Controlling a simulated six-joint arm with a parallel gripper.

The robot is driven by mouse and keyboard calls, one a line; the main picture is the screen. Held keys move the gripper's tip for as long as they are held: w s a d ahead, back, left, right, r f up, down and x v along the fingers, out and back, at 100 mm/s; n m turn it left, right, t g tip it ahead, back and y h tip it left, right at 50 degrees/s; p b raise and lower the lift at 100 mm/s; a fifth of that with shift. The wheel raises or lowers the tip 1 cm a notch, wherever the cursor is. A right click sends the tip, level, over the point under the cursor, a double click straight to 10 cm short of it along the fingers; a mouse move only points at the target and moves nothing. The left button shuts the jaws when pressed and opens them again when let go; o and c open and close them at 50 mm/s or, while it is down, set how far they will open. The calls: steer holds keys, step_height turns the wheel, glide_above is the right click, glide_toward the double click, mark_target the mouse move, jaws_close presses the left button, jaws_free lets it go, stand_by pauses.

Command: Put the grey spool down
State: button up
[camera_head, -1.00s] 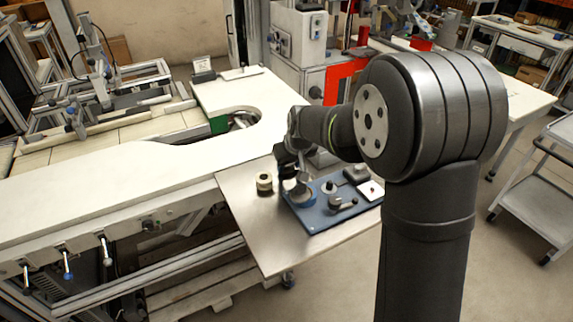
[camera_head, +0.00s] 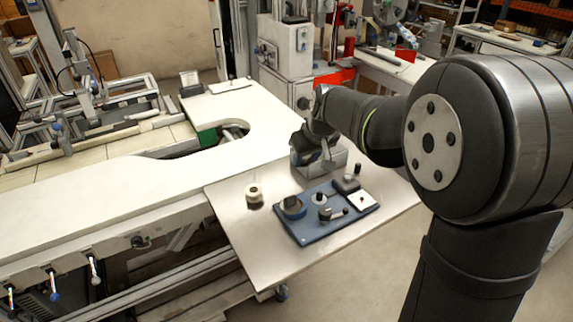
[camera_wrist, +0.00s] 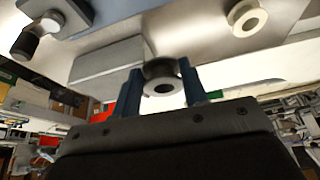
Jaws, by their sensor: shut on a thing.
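My gripper (camera_wrist: 166,88) is shut on the grey spool (camera_wrist: 162,84), which sits between its two blue fingers in the wrist view. The spool has a dark band, a pale face and a central hole. A grey metal box (camera_wrist: 105,62) lies just left of it there; I cannot tell whether they touch. In the head view my gripper (camera_head: 326,158) is at the grey box (camera_head: 335,168) behind the blue board (camera_head: 300,235), and the spool cannot be made out. A cream spool (camera_head: 253,194) stands on the metal table, left of the board.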

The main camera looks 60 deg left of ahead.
steer(key=w+d+r+m+t, duration=0.1)
steer(key=w+d+r, duration=0.25)
steer(key=d, duration=0.55)
steer(key=w+d+r+m, duration=0.2)
steer(key=d+r, duration=0.2)
steer(key=d, duration=0.5)
steer(key=shift+s+a+f, duration=1)
steer(key=shift+a+f, duration=0.6)
steer(key=shift+f, duration=0.2)
steer(key=shift+s+a+f, duration=0.95)
steer(key=shift+a+f, duration=0.65)
steer(key=shift+f, duration=0.25)
steer(key=shift+s+a+f, duration=1)
steer(key=shift+a+f, duration=0.6)
steer(key=shift+f, duration=0.2)
steer(key=shift+f, duration=0.55)
steer(key=o, duration=0.9)
steer(key=shift+o, duration=0.2)
